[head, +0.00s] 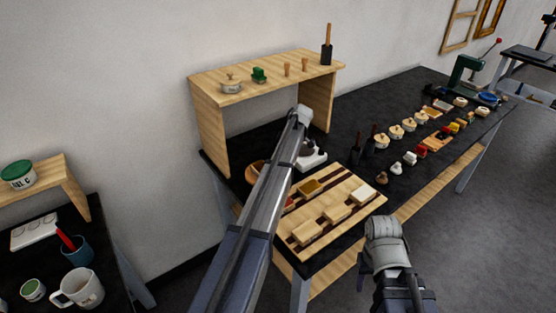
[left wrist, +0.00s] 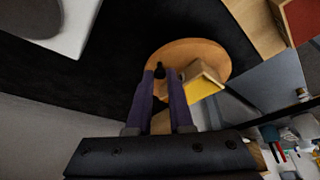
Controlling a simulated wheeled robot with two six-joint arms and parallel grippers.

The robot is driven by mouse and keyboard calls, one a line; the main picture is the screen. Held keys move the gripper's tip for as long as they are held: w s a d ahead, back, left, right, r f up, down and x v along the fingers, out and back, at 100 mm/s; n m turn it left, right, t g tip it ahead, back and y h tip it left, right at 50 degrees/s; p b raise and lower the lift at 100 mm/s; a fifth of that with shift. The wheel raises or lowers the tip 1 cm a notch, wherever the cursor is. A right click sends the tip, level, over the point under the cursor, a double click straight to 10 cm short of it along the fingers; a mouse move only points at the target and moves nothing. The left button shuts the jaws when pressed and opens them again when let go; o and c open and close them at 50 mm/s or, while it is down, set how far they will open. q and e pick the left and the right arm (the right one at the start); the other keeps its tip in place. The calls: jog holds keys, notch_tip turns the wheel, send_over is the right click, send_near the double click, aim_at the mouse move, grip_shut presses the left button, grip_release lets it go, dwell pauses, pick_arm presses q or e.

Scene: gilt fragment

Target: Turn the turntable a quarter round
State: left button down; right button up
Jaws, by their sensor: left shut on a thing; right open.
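The turntable (head: 256,171) is a round orange-brown wooden disc on the dark bench, mostly hidden behind my left arm in the head view. The left wrist view shows more of the disc (left wrist: 185,52), with a black knob (left wrist: 160,70) near its edge and a wooden block with a yellow face (left wrist: 204,84) on it. My left gripper (left wrist: 160,78) has its two purple fingers shut on the black knob. My left gripper is hidden behind its arm in the head view. My right gripper (head: 388,278) is open and empty, in front of the bench, away from the turntable.
A slatted wooden board (head: 308,238) with several blocks lies at the bench's near end. A wooden shelf (head: 210,125) stands behind the turntable. A white device (head: 313,160) sits right of my left arm. Several pots and small items line the bench farther right.

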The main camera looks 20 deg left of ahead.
dwell(0.5)
pick_arm(q)
jog(key=c, duration=0.8)
grip_release()
jog(key=p+v, duration=0.7)
jog(key=v, duration=0.1)
jog(key=shift+f, duration=0.1)
